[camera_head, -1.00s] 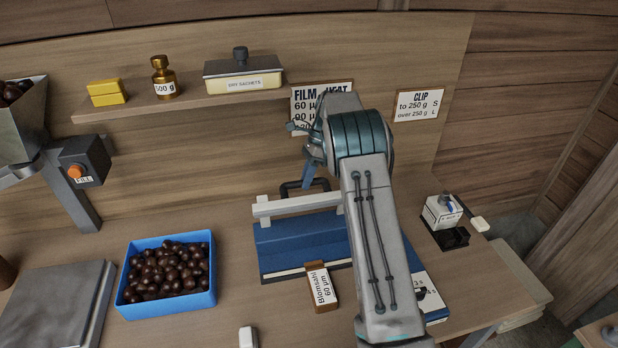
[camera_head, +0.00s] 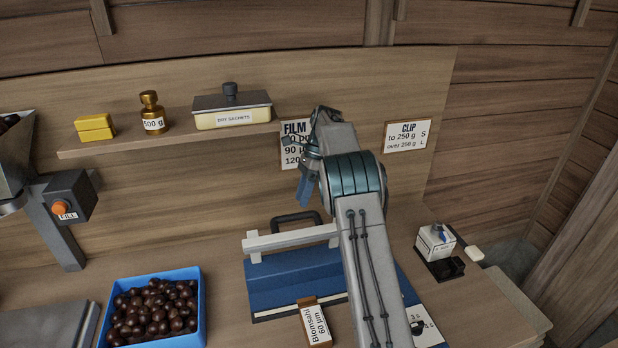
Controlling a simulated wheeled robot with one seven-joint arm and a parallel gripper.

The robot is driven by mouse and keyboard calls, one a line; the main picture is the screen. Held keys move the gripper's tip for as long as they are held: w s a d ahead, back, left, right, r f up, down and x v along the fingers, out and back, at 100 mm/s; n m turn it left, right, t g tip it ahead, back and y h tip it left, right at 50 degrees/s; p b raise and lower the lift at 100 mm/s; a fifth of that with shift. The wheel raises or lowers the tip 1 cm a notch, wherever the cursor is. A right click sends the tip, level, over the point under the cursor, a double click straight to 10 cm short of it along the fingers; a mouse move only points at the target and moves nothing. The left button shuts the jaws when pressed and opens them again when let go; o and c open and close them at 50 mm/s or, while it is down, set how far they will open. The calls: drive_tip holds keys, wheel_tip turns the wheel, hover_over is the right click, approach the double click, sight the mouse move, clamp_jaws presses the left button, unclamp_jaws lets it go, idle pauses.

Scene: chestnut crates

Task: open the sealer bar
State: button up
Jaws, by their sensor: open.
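The sealer (camera_head: 290,282) is a blue box on the bench, partly hidden behind my arm. Its pale sealer bar (camera_head: 286,239) lies across the back of the box, raised a little on short posts. A dark looped handle (camera_head: 296,217) stands up behind the bar. My gripper (camera_head: 305,188) is above and beside the handle, pointing down, apart from it and holding nothing that I can see. A label block reading "Blomsahl 60 µm" (camera_head: 315,322) leans at the front of the sealer.
A blue crate of chestnuts (camera_head: 200,300) stands left of the sealer. A clip box (camera_head: 437,241) on a black stand is to the right. A shelf (camera_head: 180,137) carries a brass weight, yellow blocks and a lidded sachet box. A filling hopper (camera_head: 18,160) is at far left.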

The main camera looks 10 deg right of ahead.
drive_tip(key=p+v, duration=0.1)
drive_tip(key=v, duration=0.5)
drive_tip(key=shift+r, duration=0.15)
idle(0.3)
